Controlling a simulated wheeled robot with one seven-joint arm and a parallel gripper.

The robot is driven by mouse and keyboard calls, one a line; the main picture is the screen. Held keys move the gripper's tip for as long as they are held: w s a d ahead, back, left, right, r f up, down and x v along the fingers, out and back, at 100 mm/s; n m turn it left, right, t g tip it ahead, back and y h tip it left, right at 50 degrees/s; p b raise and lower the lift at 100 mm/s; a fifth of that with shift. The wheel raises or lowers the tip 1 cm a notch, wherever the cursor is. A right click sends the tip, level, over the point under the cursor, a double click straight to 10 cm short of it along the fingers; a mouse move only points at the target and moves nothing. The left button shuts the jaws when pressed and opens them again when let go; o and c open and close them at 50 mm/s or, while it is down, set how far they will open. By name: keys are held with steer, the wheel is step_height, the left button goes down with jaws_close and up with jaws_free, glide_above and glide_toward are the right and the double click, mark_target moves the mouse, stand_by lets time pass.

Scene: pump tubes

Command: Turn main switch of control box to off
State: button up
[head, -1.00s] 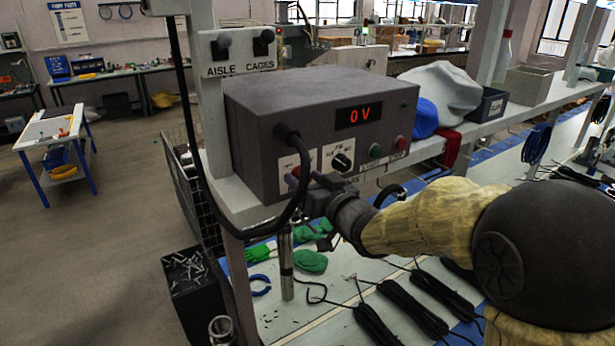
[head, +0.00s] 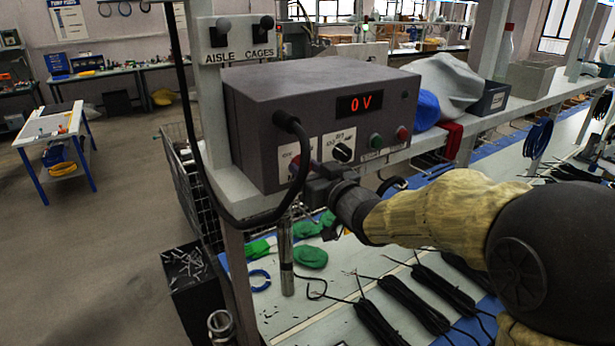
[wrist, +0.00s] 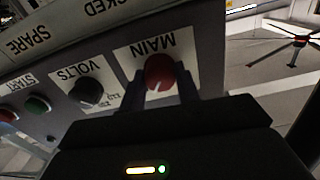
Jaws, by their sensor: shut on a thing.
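The grey control box (head: 265,140) sits on a shelf, its red display (head: 360,103) reading 0 V. In the wrist view, which is upside down, the main switch (wrist: 159,72) is a round red knob with a pale pointer mark, on a white plate marked MAIN (wrist: 150,50). My gripper (wrist: 160,88) is shut on this knob, one dark finger on each side. In the head view my gripper (head: 312,180) is at the lower front of the box, and the cable and gripper hide most of the switch.
A thick black cable (head: 297,150) loops from the box front past the switch. The black volts knob (wrist: 88,91), a green start button (wrist: 37,105) and a red button (head: 403,133) are beside it. Green gloves (head: 310,257) lie on the bench below.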

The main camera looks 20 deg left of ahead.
steer(key=n+b, duration=0.2)
steer(key=b, duration=0.1)
steer(key=n+b, duration=0.5)
steer(key=b, duration=0.1)
steer(key=shift+f+n, duration=0.25)
steer(key=shift+n, duration=0.15)
steer(key=n+b, duration=0.3)
steer(key=n, duration=0.1)
steer(key=shift+b, duration=0.35)
steer(key=n+b, duration=0.2)
steer(key=n, duration=0.2)
steer(key=shift+r+n, duration=0.15)
steer(key=shift+n, duration=0.15)
steer(key=o, duration=1)
steer(key=shift+r, duration=0.1)
